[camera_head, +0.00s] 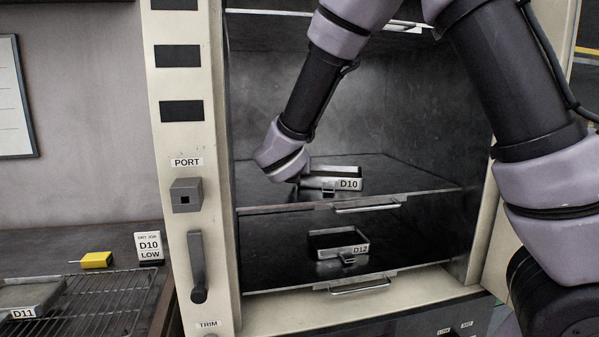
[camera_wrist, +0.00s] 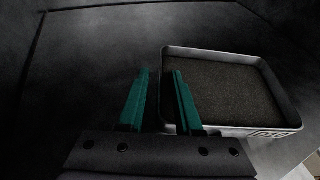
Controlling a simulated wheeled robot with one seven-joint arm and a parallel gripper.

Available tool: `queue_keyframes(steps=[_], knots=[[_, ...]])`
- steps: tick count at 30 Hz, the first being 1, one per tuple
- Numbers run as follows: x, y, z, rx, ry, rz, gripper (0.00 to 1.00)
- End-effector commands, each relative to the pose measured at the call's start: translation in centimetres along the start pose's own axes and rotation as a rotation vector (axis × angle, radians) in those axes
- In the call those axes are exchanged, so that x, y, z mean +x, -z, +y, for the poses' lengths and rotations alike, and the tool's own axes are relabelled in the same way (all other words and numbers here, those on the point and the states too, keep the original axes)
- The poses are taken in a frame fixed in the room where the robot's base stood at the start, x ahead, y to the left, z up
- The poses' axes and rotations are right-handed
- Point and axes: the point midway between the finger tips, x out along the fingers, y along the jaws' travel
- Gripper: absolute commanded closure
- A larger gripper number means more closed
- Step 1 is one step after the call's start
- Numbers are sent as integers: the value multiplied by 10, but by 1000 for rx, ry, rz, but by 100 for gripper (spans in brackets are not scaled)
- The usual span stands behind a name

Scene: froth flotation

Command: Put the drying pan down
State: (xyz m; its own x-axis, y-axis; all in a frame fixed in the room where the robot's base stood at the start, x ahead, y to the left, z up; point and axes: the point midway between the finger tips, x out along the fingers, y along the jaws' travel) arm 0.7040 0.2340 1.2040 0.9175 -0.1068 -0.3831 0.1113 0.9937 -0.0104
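The drying pan D10 (camera_head: 335,180) is a grey metal pan on the upper shelf (camera_head: 410,180) of the oven, and looks level. In the wrist view the pan (camera_wrist: 285,128) holds dark, grainy material and lies at the right. My gripper (camera_wrist: 160,75) has two green fingers that stand apart at the pan's left wall. The wall shows in the gap, closer to the right finger, with a space to the left finger. In the head view my wrist hides the fingers at the pan's left end.
Pan D12 (camera_head: 338,243) stands on the lower shelf (camera_head: 275,270). Pan D11 (camera_head: 30,297) sits on a wire rack (camera_head: 110,300) at the left. A card (camera_head: 149,247) reading D10 LOW and a yellow object (camera_head: 96,260) stand behind it. The oven's left post (camera_head: 180,75) is beside my arm.

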Motion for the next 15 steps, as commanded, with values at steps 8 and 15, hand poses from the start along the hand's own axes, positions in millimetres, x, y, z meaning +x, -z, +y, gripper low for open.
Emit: queue_keyframes(steps=[8,15], knots=[[-14,-3,1,1,-4,-1,66],[-64,-3,1,1,-5,0,66]])
